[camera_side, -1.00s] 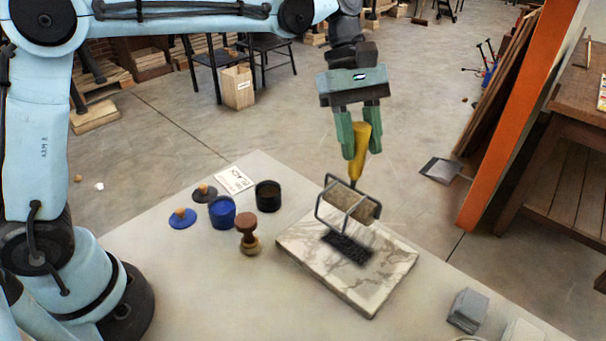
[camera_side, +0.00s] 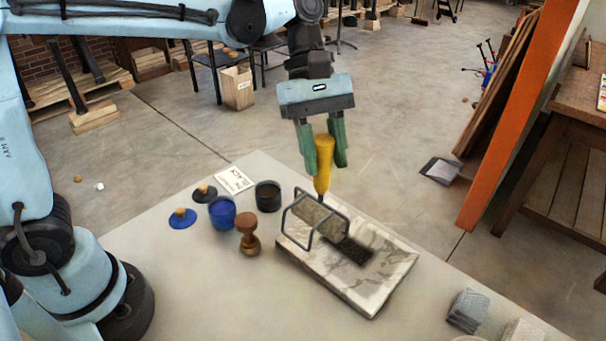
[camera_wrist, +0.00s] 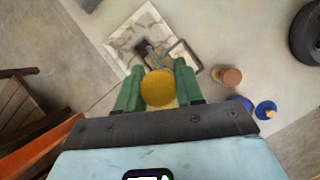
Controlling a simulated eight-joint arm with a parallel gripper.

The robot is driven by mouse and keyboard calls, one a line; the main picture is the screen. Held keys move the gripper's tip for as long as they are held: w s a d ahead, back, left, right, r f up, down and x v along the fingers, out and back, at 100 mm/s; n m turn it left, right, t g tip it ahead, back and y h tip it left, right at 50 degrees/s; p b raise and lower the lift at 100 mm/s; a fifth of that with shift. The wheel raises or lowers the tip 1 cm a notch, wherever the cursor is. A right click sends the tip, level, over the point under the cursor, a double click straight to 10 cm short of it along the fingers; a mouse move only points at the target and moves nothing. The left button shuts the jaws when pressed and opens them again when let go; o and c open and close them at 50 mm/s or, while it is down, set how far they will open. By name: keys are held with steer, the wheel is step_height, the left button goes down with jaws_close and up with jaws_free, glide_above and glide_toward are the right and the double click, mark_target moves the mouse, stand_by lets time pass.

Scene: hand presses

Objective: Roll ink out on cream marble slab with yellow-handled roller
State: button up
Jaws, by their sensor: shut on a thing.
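My gripper (camera_side: 322,150) is shut on the yellow handle of the roller (camera_side: 323,165), which is held upright with its frame and grey-beige drum (camera_side: 318,215) low over the slab. I cannot tell whether the drum touches it. The cream marble slab (camera_side: 385,285) has grey veins and lies on the table. A dark ink patch (camera_side: 352,249) is on the slab, just right of the drum. In the wrist view the round yellow handle end (camera_wrist: 158,88) sits between my green fingers, with the slab (camera_wrist: 118,45) and dark ink beyond.
Left of the slab stand a wooden stamp-like tool (camera_side: 248,235), a blue ink pot (camera_side: 222,212), a dark pot (camera_side: 268,196), two knobbed lids (camera_side: 183,218) and a card reading BLACK (camera_side: 234,180). Grey blocks (camera_side: 468,310) sit at the front right. An orange post (camera_side: 520,120) rises behind the table.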

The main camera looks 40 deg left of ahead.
steer(key=shift+s+f, duration=0.7)
steer(key=shift+s, duration=0.25)
steer(key=shift+s+f, duration=0.65)
steer(key=shift+s, duration=0.3)
steer(key=shift+f, duration=0.4)
